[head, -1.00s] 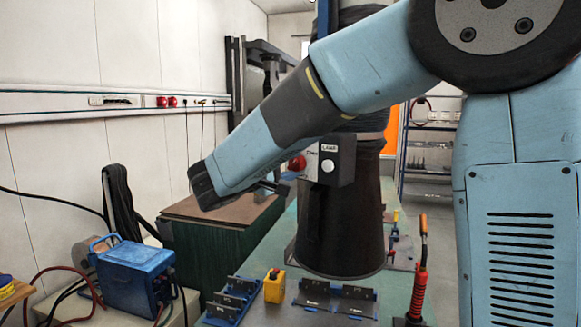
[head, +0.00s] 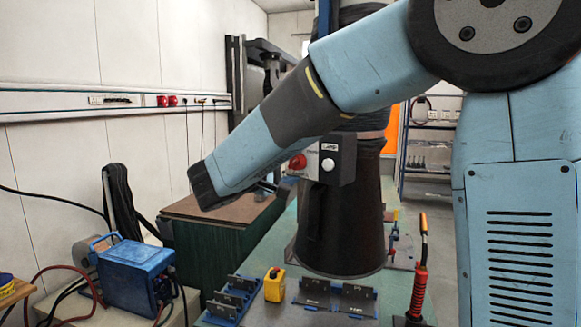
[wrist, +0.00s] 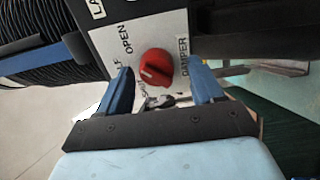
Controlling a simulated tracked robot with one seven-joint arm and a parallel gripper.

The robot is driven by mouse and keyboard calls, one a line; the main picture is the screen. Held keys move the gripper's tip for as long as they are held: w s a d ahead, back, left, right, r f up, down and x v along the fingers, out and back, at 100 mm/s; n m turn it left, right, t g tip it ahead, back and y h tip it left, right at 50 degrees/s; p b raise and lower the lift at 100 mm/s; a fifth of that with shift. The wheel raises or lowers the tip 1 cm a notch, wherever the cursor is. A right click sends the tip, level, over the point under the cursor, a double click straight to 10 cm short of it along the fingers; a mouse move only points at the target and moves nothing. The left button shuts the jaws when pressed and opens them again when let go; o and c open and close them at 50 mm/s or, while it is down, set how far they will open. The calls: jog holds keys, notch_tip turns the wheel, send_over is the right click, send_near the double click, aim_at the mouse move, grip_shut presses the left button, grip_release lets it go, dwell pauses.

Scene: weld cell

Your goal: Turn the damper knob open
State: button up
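The red damper knob (wrist: 155,67) sits on a grey panel lettered OPEN, DAMPER and SHUT, with a further label partly covered by a finger. The knob's pale ridge points toward the lower left, near the SHUT lettering. My gripper (wrist: 162,90) is open, one blue finger on each side of the knob in the wrist view; I cannot tell whether either touches it. In the head view, the knob (head: 298,161) shows on the left of the control box (head: 346,160), beside a white button (head: 328,164). My arm hides most of my gripper there.
The box sits against the dark extraction hood (head: 345,235) above a green bench (head: 390,290). A yellow-and-red button box (head: 274,286), blue racks (head: 232,300) and a red-handled torch (head: 419,280) stand on the bench. A blue welder (head: 135,278) is at left.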

jog(key=v, duration=1.3)
jog(key=shift+s+a, duration=0.25)
jog(key=shift+s, duration=0.1)
jog(key=s+d+f+m+g+y, duration=0.15)
jog(key=d+g, duration=0.25)
jog(key=d, duration=0.5)
jog(key=s+d+f+m+g+y, duration=0.1)
jog(key=s+d+f+g, duration=0.15)
jog(key=d, duration=0.75)
jog(key=s+d+f+m+y, duration=0.6)
jog(key=s+d+y, duration=0.3)
jog(key=s, duration=0.3)
jog(key=shift+d+f+y, duration=0.3)
jog(key=shift+d+y, duration=0.05)
jog(key=shift+y, duration=0.4)
jog(key=shift+g, duration=0.25)
